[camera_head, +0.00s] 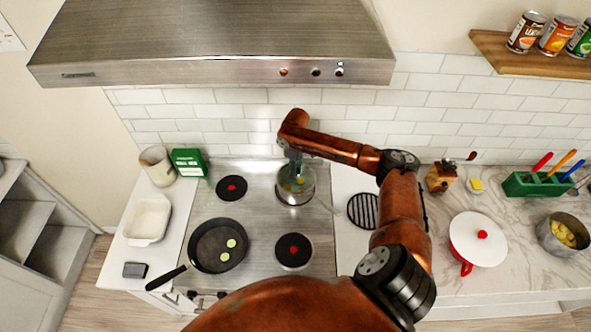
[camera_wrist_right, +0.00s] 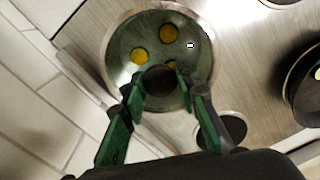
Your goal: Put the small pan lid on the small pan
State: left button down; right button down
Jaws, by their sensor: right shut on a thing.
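The small pan (camera_head: 295,202) stands on the back right of the stovetop, with yellow pieces in it. The small pan lid (camera_wrist_right: 195,62) is clear glass with a dark knob (camera_wrist_right: 160,79) and lies over the pan's opening. My right gripper (camera_head: 294,169) comes down from above. In the right wrist view its green-sided fingers (camera_wrist_right: 158,82) are shut on the knob from both sides. The yellow pieces show through the glass. I cannot tell whether the lid's rim touches the pan or hangs slightly above it. My left gripper is not in view.
A black frying pan (camera_head: 208,257) with light green slices is at the front left of the stovetop. Bare burners lie at back left (camera_head: 232,188) and front right (camera_head: 293,252). The tiled wall is close behind.

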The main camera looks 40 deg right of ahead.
jog(key=c, duration=1.4)
grip_release()
jog(key=shift+c, duration=0.2)
